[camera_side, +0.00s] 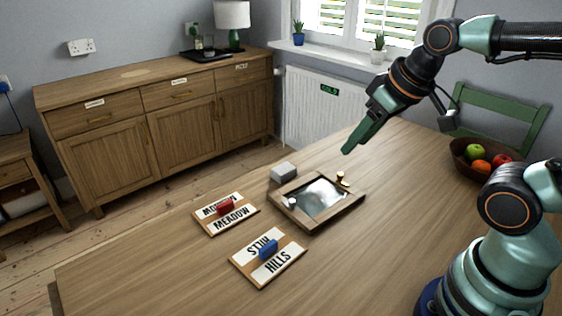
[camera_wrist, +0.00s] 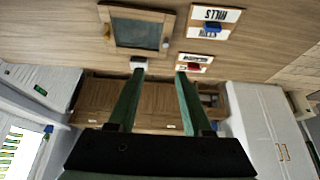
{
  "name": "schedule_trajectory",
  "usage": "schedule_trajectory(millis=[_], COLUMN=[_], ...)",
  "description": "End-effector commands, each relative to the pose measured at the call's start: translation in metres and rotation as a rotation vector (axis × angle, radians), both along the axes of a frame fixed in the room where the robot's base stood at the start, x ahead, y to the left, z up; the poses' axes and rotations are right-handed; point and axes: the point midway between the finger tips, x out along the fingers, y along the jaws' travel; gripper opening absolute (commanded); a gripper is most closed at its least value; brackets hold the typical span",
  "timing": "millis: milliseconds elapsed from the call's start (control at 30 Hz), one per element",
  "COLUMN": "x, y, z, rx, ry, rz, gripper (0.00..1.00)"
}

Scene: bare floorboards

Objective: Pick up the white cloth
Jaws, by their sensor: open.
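A small pale grey-white block-shaped thing (camera_side: 284,172), which may be the folded white cloth, lies on the table against the far left side of a wooden-framed dark panel (camera_side: 345,207). It also shows in the wrist view (camera_wrist: 138,62), close to the tip of the left finger. My gripper (camera_side: 346,150) is in the air above the table, up and to the right of the block in the side view, pointing down and left. In the wrist view its two green fingers (camera_wrist: 159,72) are apart with nothing between them.
A whitish patch, glare or smear, shows on the panel. Two small knob-like pieces sit on its frame. A MEADOW board (camera_side: 232,217) with a red piece and a HILLS board (camera_side: 282,262) with a blue piece lie left. A fruit bowl (camera_side: 465,165) stands right. The table's front left is clear.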

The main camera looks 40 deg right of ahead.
Motion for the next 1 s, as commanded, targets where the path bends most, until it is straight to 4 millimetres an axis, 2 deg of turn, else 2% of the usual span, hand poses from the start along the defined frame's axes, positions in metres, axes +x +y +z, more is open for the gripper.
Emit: schedule_trajectory(millis=[233, 267, 300, 367, 400, 767, 867, 1000], x=[0.000, 0.000, 0.000, 0.000, 0.000, 0.004, 0.014, 0.043], y=[0.000, 0.000, 0.000, 0.000, 0.000, 0.000, -0.002, -0.006], z=[0.000, 0.000, 0.000, 0.000, 0.000, 0.003, 0.009, 0.023], rx=[0.000, 0.000, 0.000, 0.000, 0.000, 0.007, 0.031, 0.089], ry=[0.000, 0.000, 0.000, 0.000, 0.000, 0.005, 0.026, 0.074], rz=[0.000, 0.000, 0.000, 0.000, 0.000, -0.015, -0.066, -0.198], gripper=[0.50, 0.54, 0.69, 0.92, 0.97, 0.97, 0.97, 0.97])
